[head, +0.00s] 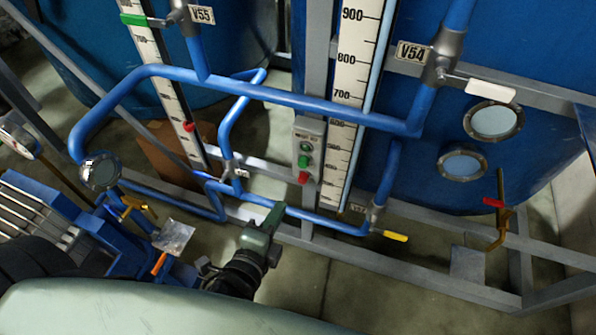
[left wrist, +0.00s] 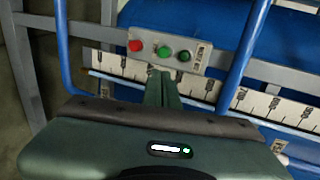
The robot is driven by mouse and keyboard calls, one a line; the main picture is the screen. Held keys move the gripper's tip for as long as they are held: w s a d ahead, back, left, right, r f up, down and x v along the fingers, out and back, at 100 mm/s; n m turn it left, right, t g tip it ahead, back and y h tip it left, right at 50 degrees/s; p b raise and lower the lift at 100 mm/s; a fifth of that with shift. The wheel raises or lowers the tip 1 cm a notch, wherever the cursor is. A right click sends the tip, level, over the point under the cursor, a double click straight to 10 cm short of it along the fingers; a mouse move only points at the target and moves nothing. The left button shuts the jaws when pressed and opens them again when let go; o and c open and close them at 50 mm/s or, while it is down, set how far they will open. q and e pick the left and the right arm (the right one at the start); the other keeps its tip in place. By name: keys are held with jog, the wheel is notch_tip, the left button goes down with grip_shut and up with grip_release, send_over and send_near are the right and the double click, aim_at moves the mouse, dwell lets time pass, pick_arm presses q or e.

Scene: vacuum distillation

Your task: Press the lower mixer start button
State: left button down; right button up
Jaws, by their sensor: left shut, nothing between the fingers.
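A grey control box (head: 309,133) is mounted on the grey frame post beside a white level scale. It carries a dark green button (head: 306,147) at the top, a brighter green button (head: 304,161) below it and a red button (head: 303,178) at the bottom. In the left wrist view the red button (left wrist: 135,46), green button (left wrist: 164,51) and dark button (left wrist: 184,56) sit in a row just beyond the fingertips. My left gripper (head: 275,212) is shut and empty, below and left of the box. Its closed fingers (left wrist: 162,76) appear apart from the buttons, though depth is hard to judge.
Blue pipes (head: 270,95) run in front of the tanks, and a lower pipe passes near my gripper. A yellow-handled valve (head: 395,236) is to the right. A blue machine (head: 110,240) stands at left. Open floor (head: 370,290) shows at the lower right.

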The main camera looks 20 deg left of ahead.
aim_at(303, 165)
pick_arm(q)
jog(key=shift+w, duration=0.15)
jog(key=x, duration=0.4)
jog(key=p+x, duration=0.1)
jog(key=x, duration=0.4)
jog(key=r+p+x, duration=0.1)
jog(key=x, duration=0.3)
jog(key=shift+w+f, duration=0.15)
jog(key=shift+w, duration=0.3)
